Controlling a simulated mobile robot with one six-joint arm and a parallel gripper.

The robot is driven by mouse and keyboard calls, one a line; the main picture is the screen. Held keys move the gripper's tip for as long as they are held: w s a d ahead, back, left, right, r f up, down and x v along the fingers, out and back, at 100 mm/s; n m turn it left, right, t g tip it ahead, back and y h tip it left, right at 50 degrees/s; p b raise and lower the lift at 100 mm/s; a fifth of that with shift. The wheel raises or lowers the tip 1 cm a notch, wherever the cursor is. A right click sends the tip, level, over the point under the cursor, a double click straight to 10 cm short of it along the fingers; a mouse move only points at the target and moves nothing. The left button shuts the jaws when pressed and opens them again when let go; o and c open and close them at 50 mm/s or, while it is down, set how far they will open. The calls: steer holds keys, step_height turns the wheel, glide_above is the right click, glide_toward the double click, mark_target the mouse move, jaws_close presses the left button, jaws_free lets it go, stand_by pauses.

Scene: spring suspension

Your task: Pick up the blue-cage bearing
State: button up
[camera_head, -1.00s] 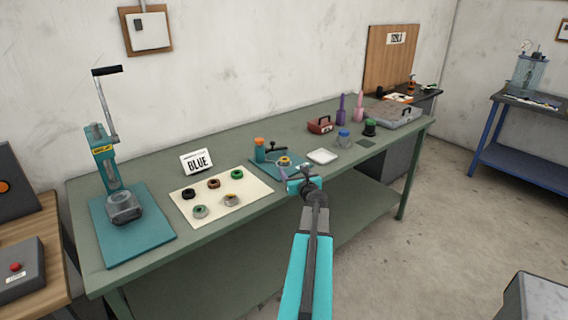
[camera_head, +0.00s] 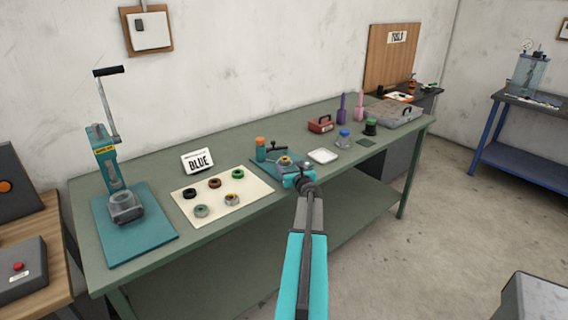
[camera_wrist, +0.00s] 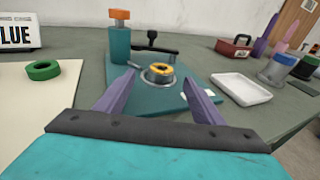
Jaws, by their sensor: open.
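The sign (camera_head: 197,161) reads BLUE. Several ring-shaped bearings lie on a cream mat (camera_head: 240,212): a black one (camera_head: 189,193), a brown-red one (camera_head: 214,183), a green one (camera_head: 238,174), a greyish-green one (camera_head: 201,211) and a grey one with orange (camera_head: 234,200). I cannot make out a clearly blue cage on any. A yellow-orange ring (camera_wrist: 160,69) sits in a metal seat on a teal fixture plate (camera_wrist: 150,104). My gripper (camera_head: 289,171) is open and empty; in the wrist view its fingers (camera_wrist: 158,80) are spread in front of that seat.
An orange-capped teal post (camera_wrist: 119,45) and a black handle (camera_wrist: 150,46) stand by the seat. A white tray (camera_head: 322,156) lies to the right, with jars beyond. A lever press (camera_head: 108,165) stands at the left end of the bench.

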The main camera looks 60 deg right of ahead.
mark_target(285, 159)
steer(key=shift+d, duration=0.1)
steer(key=shift+r+p+x, duration=0.1)
steer(key=shift+p+x, duration=0.25)
steer(key=shift+x, duration=0.4)
steer(key=shift+r+p+x, duration=0.15)
steer(key=shift+p+x, duration=0.2)
steer(key=shift+x, duration=1.5)
steer(key=shift+f, duration=0.15)
steer(key=c, duration=1.4)
